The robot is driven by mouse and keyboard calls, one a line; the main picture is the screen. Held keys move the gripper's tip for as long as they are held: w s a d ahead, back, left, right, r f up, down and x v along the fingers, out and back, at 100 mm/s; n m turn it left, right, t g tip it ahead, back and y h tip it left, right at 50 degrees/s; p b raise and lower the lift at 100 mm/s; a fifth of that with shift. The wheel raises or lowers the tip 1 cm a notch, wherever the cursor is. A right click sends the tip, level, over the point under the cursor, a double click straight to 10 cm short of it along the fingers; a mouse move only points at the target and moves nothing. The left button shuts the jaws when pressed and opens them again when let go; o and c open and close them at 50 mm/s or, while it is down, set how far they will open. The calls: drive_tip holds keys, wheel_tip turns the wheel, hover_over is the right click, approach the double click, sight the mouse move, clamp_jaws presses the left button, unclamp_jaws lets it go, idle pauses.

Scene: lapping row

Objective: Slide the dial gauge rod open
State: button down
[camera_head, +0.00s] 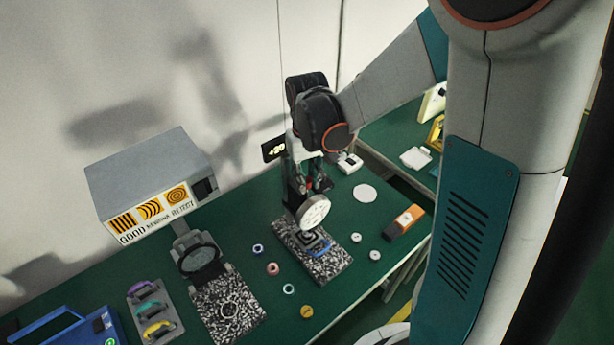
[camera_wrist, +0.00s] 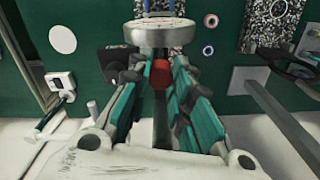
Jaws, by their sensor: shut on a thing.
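The dial gauge (camera_head: 313,211) has a round pale face and stands over a speckled stone plate (camera_head: 330,268) on the green bench. My gripper (camera_head: 308,182) points down just above and behind the dial. In the wrist view the gauge (camera_wrist: 160,34) shows as a metal drum beyond the fingers. There my gripper (camera_wrist: 161,78) has its fingers on either side of a red cap (camera_wrist: 160,73) behind the drum, and is shut on it. The rod itself is mostly hidden by the dial and the fingers.
A grey box with a pattern sign (camera_head: 150,180) stands to the left. A second speckled plate (camera_head: 228,308) lies before a round viewer (camera_head: 199,258). Several small rings and discs lie around the gauge's plate. An orange and black block (camera_head: 404,221) lies to the right.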

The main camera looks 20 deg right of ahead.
drive_tip(key=shift+r+p, duration=0.85)
drive_tip(key=shift+r, duration=0.75)
drive_tip(key=c, duration=1.4)
unclamp_jaws()
drive_tip(key=shift+f, duration=0.1)
wheel_tip(320, 180, up, 12)
drive_tip(key=shift+r, duration=0.1)
drive_tip(key=s+f+t+b, duration=0.2)
drive_tip(key=s+f+b, duration=0.1)
drive_tip(key=s+b, duration=0.1)
drive_tip(key=s+f+t+b, duration=0.2)
drive_tip(key=s+f+b, duration=0.1)
drive_tip(key=s, duration=0.3)
drive_tip(key=s+f+t+b, duration=0.3)
drive_tip(key=s+f+b, duration=0.1)
drive_tip(key=s+b, duration=0.1)
drive_tip(key=shift+f+m, duration=0.1)
drive_tip(key=shift+m, duration=0.2)
